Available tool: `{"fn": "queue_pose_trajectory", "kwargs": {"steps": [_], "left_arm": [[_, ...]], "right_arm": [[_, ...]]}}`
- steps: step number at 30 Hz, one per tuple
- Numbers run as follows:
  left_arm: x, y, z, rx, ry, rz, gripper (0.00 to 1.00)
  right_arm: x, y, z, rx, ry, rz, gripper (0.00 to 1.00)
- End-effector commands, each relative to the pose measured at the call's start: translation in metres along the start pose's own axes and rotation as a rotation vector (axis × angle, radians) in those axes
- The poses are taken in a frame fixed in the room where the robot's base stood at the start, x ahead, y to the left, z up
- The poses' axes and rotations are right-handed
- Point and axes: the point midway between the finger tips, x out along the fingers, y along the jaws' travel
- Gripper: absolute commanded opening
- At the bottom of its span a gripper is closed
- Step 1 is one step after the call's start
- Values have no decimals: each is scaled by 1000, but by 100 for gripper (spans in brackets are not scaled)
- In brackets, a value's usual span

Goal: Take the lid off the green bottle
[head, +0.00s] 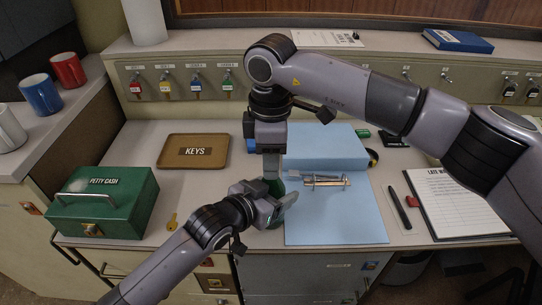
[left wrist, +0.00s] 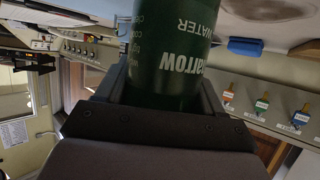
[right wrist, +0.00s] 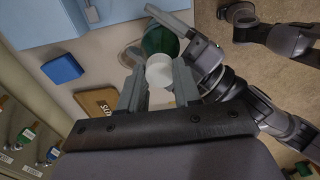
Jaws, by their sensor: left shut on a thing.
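The dark green bottle (left wrist: 165,55) fills the middle of the left wrist view, with white lettering on its side. My left gripper (left wrist: 160,100) is shut on it. In the head view the bottle (head: 275,187) is mostly hidden by my grippers, above the desk near the blue mat. My right gripper (right wrist: 160,88) is above the bottle, pointing down. The round white lid (right wrist: 160,71) lies between its fingers; I cannot tell whether they press on it. The bottle's green body (right wrist: 160,40) shows beyond the lid. Whether the lid touches the bottle is unclear.
A blue mat (head: 330,225) bears metal implements (head: 326,181). A green cash box (head: 103,202) and a brown key tray (head: 194,151) stand left. A clipboard (head: 457,203) and pen (head: 400,208) lie right.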

Motion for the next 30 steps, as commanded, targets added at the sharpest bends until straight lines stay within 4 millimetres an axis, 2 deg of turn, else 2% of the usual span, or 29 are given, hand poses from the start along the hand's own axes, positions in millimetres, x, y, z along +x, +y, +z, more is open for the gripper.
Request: {"fn": "queue_pose_trajectory", "kwargs": {"steps": [8,30], "left_arm": [[0,0,1,0,-2,0,0],[0,0,1,0,-2,0,0]], "right_arm": [[0,0,0,-63,-1,1,0],[-2,0,0,-1242,-1,0,0]]}}
